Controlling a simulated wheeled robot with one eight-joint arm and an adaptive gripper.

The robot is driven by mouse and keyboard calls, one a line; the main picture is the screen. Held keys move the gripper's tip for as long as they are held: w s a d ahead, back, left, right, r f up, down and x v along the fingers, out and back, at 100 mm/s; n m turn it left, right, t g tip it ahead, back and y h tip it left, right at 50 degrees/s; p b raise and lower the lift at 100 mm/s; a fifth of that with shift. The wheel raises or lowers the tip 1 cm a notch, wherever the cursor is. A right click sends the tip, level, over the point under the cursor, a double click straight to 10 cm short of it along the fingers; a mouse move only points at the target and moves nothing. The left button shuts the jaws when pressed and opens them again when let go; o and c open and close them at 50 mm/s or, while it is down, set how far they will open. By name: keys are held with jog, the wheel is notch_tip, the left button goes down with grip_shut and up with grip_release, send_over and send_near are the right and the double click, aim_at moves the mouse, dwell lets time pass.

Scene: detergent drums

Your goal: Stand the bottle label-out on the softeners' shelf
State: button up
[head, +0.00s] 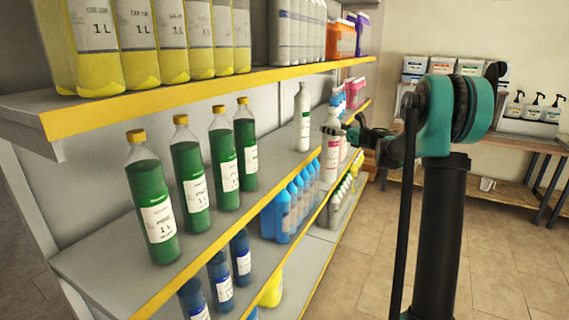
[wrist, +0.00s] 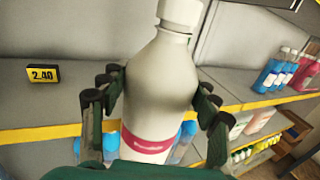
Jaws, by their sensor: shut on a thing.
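My gripper (wrist: 158,108) is shut on a white bottle (wrist: 162,72), with fingers on both sides of it. The bottle is upright or nearly so, with a white cap and a pink-red label band partly visible low on its front. In the head view my gripper (head: 347,131) is at the shelf's front edge, with the held bottle (head: 330,150) in front of the yellow edge strip. Another white bottle (head: 302,118) stands on the middle shelf (head: 262,196), just left of the held one. I cannot tell which shelf is the softeners' shelf.
Several green bottles (head: 190,178) stand nearer on the same shelf. Blue bottles (head: 283,214) fill the shelf below; yellow containers (head: 135,40) stand above. Pink and blue bottles (wrist: 278,70) stand to the right.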

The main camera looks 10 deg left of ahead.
jog(key=s+a+r+n+g+y, duration=0.2)
jog(key=s+r+n+g+y, duration=0.3)
jog(key=r, duration=0.6)
jog(key=w+a+f, duration=0.1)
jog(key=w+a, duration=0.1)
jog(key=a, duration=0.6)
jog(key=w+a+f+h, duration=0.1)
jog(key=w+a+f, duration=0.1)
jog(key=a, duration=0.7)
jog(key=shift+w+a+m+g, duration=0.2)
jog(key=shift+w+m+g, duration=0.15)
jog(key=shift+w, duration=0.3)
jog(key=o, duration=1.9)
jog(key=shift+f, duration=0.15)
jog(key=shift+c, duration=0.2)
